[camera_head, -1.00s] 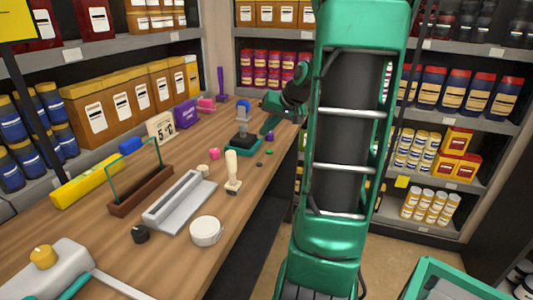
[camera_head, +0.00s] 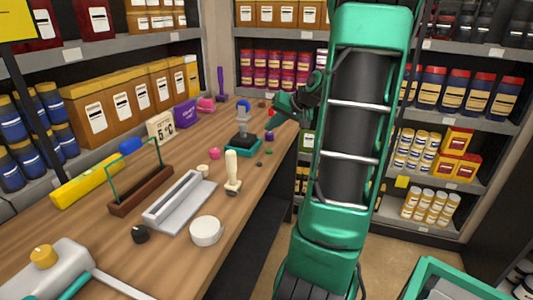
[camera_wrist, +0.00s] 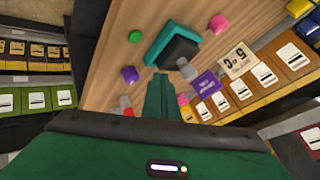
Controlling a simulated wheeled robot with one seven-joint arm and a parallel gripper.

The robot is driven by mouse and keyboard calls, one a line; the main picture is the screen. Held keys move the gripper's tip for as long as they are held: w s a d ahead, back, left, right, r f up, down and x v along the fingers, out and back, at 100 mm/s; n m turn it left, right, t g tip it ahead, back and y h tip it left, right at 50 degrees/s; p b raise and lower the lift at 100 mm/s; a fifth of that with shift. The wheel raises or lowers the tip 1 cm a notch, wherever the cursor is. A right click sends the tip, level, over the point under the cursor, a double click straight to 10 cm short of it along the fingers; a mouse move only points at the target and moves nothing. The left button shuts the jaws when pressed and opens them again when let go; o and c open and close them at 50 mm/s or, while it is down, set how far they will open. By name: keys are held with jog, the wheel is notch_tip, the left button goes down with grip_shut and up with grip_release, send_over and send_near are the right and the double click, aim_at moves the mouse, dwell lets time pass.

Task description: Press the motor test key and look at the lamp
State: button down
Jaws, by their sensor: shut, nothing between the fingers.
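I cannot tell which part is the test key, nor make out a lit lamp.
A purple knob-like piece (camera_wrist: 130,74) and a green disc (camera_wrist: 135,36) lie near the device. A purple box (camera_head: 185,114) and a card with figures (camera_head: 161,127) stand behind it. A wooden-handled stamp (camera_head: 232,172) and white round tub (camera_head: 206,231) stand nearer. Stocked shelves line the walls.

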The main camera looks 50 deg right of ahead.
aim_at(272, 152)
jog(key=shift+f, duration=3.3)
jog(key=shift+f, duration=0.2)
jog(key=shift+s+f, duration=0.1)
jog(key=shift+f, duration=0.1)
jog(key=shift+f, duration=0.35)
jog(key=shift+r, duration=0.8)
jog(key=shift+r, duration=0.1)
jog(key=shift+r, duration=2.4)
jog(key=shift+a, duration=0.1)
